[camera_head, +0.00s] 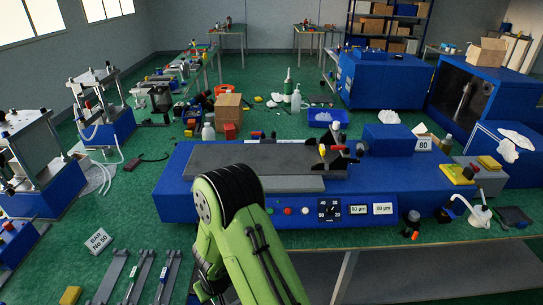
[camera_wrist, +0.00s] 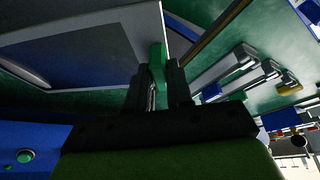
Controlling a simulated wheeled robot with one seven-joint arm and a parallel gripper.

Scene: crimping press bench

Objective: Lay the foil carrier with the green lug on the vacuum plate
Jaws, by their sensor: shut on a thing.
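In the wrist view my gripper (camera_wrist: 163,75) is shut on a green lug (camera_wrist: 157,65), which sticks up between the dark fingers. A wide grey sheet (camera_wrist: 95,45) fills the upper left beside the lug; I cannot tell whether it is the held carrier or a surface behind it. In the head view my bent green arm stands before the blue coating bench and hides most of the gripper. The grey vacuum plate (camera_head: 240,160) lies flat on top of that bench. Several other foil carriers (camera_wrist: 235,65) lie apart to the right in the wrist view.
A dark bar assembly with coloured parts (camera_head: 335,158) stands at the plate's right. A black knob (camera_head: 412,222) stands near the bench's right front. The plate's left part looks clear.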

